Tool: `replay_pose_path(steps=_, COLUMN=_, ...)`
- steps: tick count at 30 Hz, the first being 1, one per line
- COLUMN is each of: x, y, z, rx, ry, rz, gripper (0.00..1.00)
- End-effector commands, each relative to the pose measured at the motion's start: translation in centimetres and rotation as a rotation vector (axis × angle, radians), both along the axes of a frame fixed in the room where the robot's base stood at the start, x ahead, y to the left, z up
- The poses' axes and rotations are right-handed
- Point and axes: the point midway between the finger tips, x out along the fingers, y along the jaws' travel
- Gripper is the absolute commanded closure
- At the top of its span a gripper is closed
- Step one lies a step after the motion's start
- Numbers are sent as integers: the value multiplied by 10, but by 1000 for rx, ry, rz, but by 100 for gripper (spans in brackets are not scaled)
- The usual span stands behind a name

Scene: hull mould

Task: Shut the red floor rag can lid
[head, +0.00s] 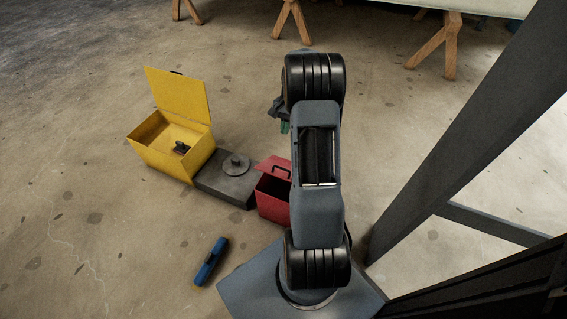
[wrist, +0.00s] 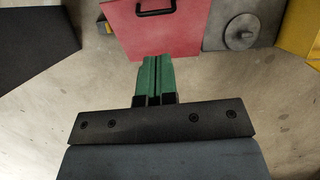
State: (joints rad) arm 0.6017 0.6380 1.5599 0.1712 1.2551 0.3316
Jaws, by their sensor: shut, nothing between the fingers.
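The red rag can (head: 274,207) stands on the floor just left of my arm, partly hidden by it. Its lid (head: 273,170) is raised, with a black handle on it, and the dark inside of the can shows below the lid. In the wrist view the red lid (wrist: 155,38) with its black handle lies beyond my fingertips. My gripper (wrist: 152,62) has green fingers pressed together with nothing between them. In the head view only a little of my gripper (head: 284,127) shows, beyond the can. I cannot tell whether the fingertips touch the lid.
A dark grey block (head: 213,182) with a round knobbed disc (head: 236,165) stands directly left of the can. An open yellow box (head: 162,152) is farther left. A blue object (head: 210,262) lies on the floor in front. Wooden trestle legs (head: 291,22) stand at the back.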

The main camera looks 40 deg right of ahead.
Motion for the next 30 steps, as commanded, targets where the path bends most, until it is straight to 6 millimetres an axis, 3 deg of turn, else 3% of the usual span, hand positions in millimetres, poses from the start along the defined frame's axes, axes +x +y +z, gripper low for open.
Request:
replay_pose_path(steps=3, x=-1, y=-14, z=-16, rx=21, ry=24, rz=-48, gripper=100)
replay_pose_path(steps=8, x=-4, y=-16, z=-35, rx=30, ry=35, rz=-68, gripper=100)
replay_pose_path(steps=21, x=-17, y=12, z=-110, rx=30, ry=33, rz=-66, gripper=100)
replay_pose_path(steps=30, x=-23, y=24, z=-143, rx=29, ry=33, rz=-67, gripper=100)
